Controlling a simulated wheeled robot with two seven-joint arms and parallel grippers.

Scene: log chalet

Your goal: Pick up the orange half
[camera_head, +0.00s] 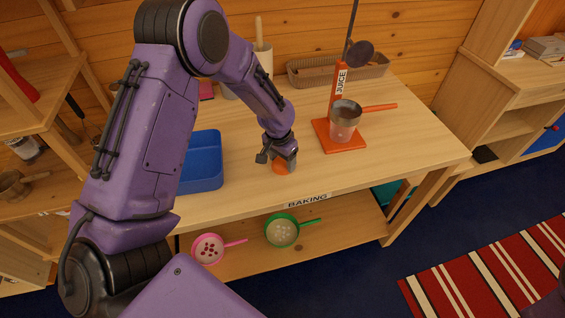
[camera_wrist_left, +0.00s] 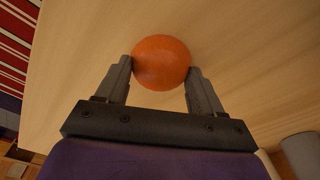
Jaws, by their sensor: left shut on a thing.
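The orange half (camera_head: 280,168) is at the front middle of the wooden table in the head view, partly hidden by my gripper. In the left wrist view the orange half (camera_wrist_left: 161,62) is a smooth round orange shape between the two grey fingers. My left gripper (camera_head: 280,160) reaches down over it from above. In the wrist view the left gripper (camera_wrist_left: 160,75) has its fingertips touching the orange half on both sides. I cannot tell whether the orange half rests on the table or is just above it. My right gripper is not in view.
A blue tray (camera_head: 202,162) stands left of the gripper, partly behind my arm. A wicker basket (camera_head: 368,70) is at the back. Bare tabletop (camera_head: 405,140) lies at the right.

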